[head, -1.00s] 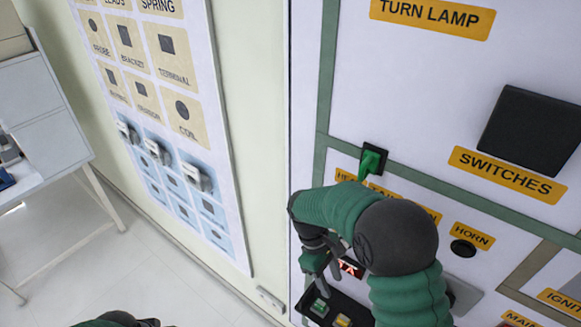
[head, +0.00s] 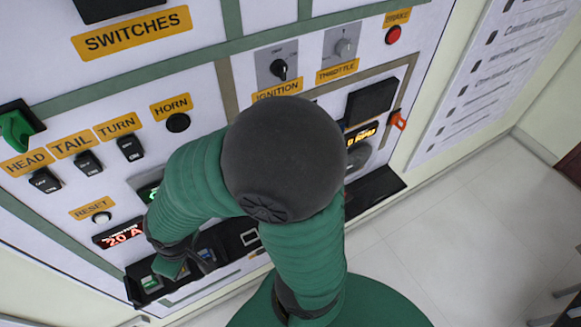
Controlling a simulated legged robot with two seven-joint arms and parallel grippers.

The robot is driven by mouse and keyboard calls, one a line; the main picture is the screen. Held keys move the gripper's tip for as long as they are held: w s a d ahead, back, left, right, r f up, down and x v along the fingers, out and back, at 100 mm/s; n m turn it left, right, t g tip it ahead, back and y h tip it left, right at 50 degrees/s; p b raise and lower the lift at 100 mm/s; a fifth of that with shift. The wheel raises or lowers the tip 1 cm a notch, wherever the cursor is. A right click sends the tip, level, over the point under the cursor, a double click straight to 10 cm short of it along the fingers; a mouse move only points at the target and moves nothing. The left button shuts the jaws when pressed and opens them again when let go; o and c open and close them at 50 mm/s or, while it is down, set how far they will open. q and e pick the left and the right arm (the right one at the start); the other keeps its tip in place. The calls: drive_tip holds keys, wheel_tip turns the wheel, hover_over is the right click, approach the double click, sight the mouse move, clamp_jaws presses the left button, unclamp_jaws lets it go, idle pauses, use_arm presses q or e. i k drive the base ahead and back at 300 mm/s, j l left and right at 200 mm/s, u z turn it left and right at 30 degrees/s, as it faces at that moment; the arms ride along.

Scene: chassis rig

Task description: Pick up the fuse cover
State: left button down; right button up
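My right gripper (head: 187,266) is at the black fuse tray (head: 220,234) low on the panel. Its dark fingers are small and partly hidden by my green forearm, so I cannot tell whether they are open or shut. A green fuse (head: 150,283) shows at the tray's left end, beside the fingers. Other coloured pieces in the tray are partly hidden by the gripper. I cannot make out a separate fuse cover with certainty. My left gripper is out of view.
The panel has HEAD, TAIL and TURN switches, a HORN button (head: 178,122), a RESET button (head: 101,217) and a red readout (head: 120,235). A green lever (head: 17,129) is at the left edge. Ignition (head: 280,69) and throttle knobs (head: 343,46) are above. Open floor (head: 450,240) lies right.

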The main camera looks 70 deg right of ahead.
sight(368, 195)
drive_tip(key=z, duration=3.2)
drive_tip(key=i+l, duration=0.15)
drive_tip(key=i+l+u, duration=0.2)
drive_tip(key=u, duration=0.2)
drive_tip(key=i+l+u, duration=0.1)
drive_tip(key=l+u, duration=0.25)
drive_tip(key=i+l+u, duration=0.1)
drive_tip(key=l+u, duration=0.3)
drive_tip(key=u, duration=0.45)
